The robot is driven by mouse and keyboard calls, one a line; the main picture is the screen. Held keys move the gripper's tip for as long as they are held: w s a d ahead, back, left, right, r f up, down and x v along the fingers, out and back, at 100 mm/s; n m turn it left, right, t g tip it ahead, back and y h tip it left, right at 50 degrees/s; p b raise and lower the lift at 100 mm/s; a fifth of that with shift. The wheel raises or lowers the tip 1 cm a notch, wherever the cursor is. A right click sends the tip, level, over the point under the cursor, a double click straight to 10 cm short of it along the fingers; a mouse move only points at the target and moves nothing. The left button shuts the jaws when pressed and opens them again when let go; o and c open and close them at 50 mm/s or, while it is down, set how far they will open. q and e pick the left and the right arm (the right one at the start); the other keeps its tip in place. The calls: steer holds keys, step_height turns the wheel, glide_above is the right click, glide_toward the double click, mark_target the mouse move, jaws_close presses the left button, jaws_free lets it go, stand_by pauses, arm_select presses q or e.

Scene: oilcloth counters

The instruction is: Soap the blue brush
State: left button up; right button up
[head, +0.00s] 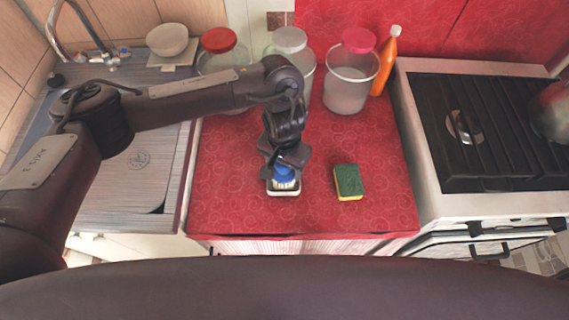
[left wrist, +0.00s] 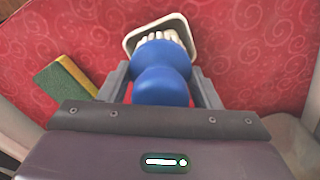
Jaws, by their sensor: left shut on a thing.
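The blue brush (head: 284,173) has a blue handle and pale bristles. My left gripper (head: 284,165) is shut on its handle, and the bristles point down at a small white dish (head: 283,193) on the red counter. In the left wrist view the blue brush (left wrist: 161,72) sits between the fingers of my left gripper (left wrist: 161,88). The white dish (left wrist: 131,45) lies under the bristles; whether they touch it, and what is inside, is hidden by the brush. My right gripper is not in view.
A green and yellow sponge (head: 348,181) lies right of the dish. Jars with red (head: 218,41), white (head: 289,40) and pink (head: 358,40) lids and an orange bottle (head: 385,62) stand behind. A stove (head: 480,180) is at right, a sink area (head: 125,185) at left.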

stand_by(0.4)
arm_select(q)
steer(key=shift+f, duration=0.5)
stand_by(0.3)
stand_by(0.4)
steer(key=shift+s+f, duration=0.1)
stand_by(1.4)
step_height(320, 180, up, 7)
steer(key=p, duration=0.8)
steer(key=shift+p, duration=0.4)
stand_by(0.5)
